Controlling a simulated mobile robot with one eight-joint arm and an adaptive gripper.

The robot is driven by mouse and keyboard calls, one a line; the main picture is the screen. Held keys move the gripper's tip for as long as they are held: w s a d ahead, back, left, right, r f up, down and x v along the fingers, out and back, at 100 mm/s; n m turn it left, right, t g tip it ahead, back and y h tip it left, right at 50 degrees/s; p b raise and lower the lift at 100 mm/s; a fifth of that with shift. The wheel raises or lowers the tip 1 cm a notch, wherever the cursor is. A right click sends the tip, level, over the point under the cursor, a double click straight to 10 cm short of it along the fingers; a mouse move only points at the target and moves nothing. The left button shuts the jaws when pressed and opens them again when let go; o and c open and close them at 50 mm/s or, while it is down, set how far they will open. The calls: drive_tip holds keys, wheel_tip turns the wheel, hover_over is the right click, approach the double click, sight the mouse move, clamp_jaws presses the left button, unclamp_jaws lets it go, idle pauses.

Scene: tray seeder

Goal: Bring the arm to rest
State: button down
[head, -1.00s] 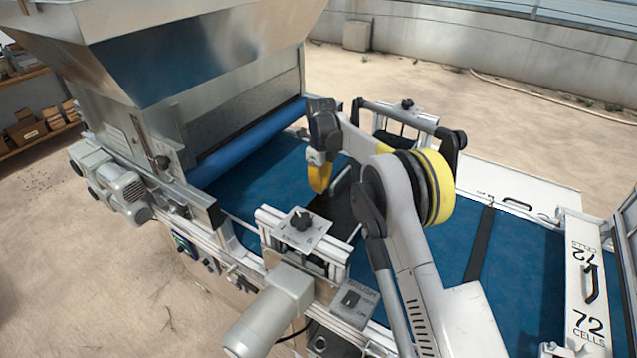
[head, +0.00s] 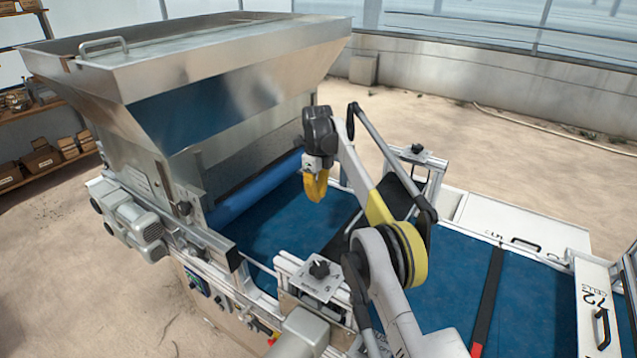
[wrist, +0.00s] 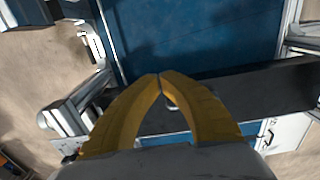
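My gripper (head: 315,190) hangs over the blue belt (head: 285,215) of the seeder in the head view, fingers pointing down. In the wrist view the two yellow fingers of my gripper (wrist: 160,76) meet at their tips, and I see nothing held between them. The belt also shows beyond the fingertips in the wrist view (wrist: 200,40). There is clear space between the fingers and the belt. My arm comes up from the lower right and bends over the machine.
The metal hopper (head: 230,85) stands left of my gripper, with a blue roller (head: 250,190) below it. A control knob box (head: 318,272) sits on the near rail. A white panel marked 72 (head: 592,300) spans the belt at the right. Bare floor lies behind.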

drive_tip(key=s+d+r+n+t+b, duration=0.2)
drive_tip(key=s+d+r+n+b, duration=0.15)
drive_tip(key=d+r+n, duration=0.55)
drive_tip(key=s+d+r+n+t+b, duration=0.2)
drive_tip(key=s+d+r+n+b, duration=0.35)
drive_tip(key=s, duration=0.65)
drive_tip(key=s+d+f+n+t+b, duration=0.1)
drive_tip(key=s+d+f+n+b, duration=0.1)
drive_tip(key=s+f, duration=0.3)
drive_tip(key=s+d+f+n+t+b, duration=0.1)
drive_tip(key=s+d+f+n, duration=0.3)
drive_tip(key=s, duration=1)
drive_tip(key=s+d+f+n+t+b, duration=0.1)
drive_tip(key=s+d+f+n+b, duration=0.1)
drive_tip(key=s+f, duration=0.5)
drive_tip(key=s+d+n, duration=0.1)
drive_tip(key=s, duration=0.2)
drive_tip(key=shift+d+b, duration=0.3)
drive_tip(key=shift+d, duration=0.1)
